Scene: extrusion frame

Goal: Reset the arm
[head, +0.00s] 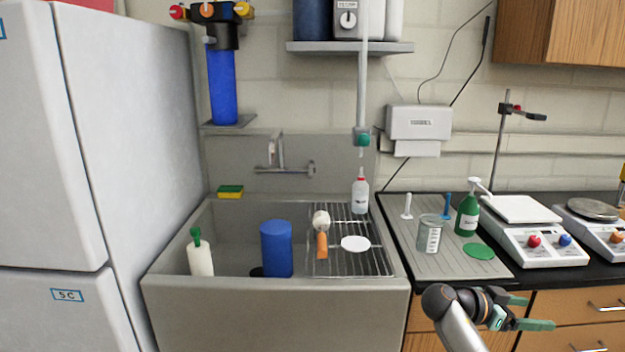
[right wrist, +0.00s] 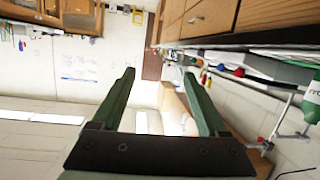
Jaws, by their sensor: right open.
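My right gripper (head: 540,312) is in front of the wooden drawers at the lower right of the head view, below the counter edge, pointing right. Its two green fingers are apart with nothing between them. The right wrist view also shows the open, empty fingers (right wrist: 160,100), with the room tilted on its side behind them. My left gripper is not in view.
A fridge (head: 130,130) stands far left.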

